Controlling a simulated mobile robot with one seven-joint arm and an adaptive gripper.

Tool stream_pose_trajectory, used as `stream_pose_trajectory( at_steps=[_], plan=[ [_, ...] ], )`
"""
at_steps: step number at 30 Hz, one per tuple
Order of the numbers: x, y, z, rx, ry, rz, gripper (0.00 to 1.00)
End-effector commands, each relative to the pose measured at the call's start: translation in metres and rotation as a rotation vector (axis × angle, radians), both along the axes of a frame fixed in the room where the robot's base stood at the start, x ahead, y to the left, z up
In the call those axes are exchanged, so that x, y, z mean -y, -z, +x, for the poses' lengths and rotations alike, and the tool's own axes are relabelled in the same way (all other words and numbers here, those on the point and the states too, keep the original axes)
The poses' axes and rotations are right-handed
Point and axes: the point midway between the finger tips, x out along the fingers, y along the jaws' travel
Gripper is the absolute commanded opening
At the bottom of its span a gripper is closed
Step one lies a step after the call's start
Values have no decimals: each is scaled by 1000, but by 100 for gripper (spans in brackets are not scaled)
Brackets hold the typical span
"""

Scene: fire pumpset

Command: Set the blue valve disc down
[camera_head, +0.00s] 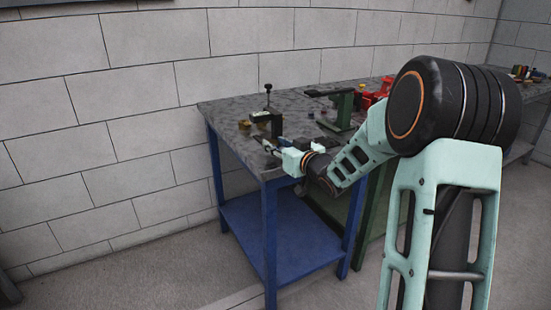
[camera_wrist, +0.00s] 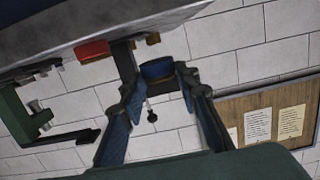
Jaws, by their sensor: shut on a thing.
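The blue valve disc (camera_wrist: 158,70) is between the fingertips of my gripper (camera_wrist: 158,74) in the wrist view. My gripper is shut on it. In the head view my gripper (camera_head: 272,148) is at the near left part of the workbench top (camera_head: 225,112), low over its front edge. The disc is too small to make out there. I cannot tell whether it touches the bench.
A dark upright part with a knob (camera_head: 268,90) and small brass pieces (camera_head: 261,116) stand behind my gripper. A green stand (camera_head: 344,110) and red parts (camera_head: 372,98) are farther right. The bench's left back corner looks clear. A block wall is behind.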

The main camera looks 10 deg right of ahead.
Motion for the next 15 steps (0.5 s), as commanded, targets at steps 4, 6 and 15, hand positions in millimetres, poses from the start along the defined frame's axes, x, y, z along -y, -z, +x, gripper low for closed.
stream_pose_trajectory(
  at_steps=[4,6,15],
  plan=[
    [-2,24,5,-4,0,2,0],
    [-2,34,5,-2,0,2,0],
    [-2,36,5,1,0,-1,0]
  ],
)
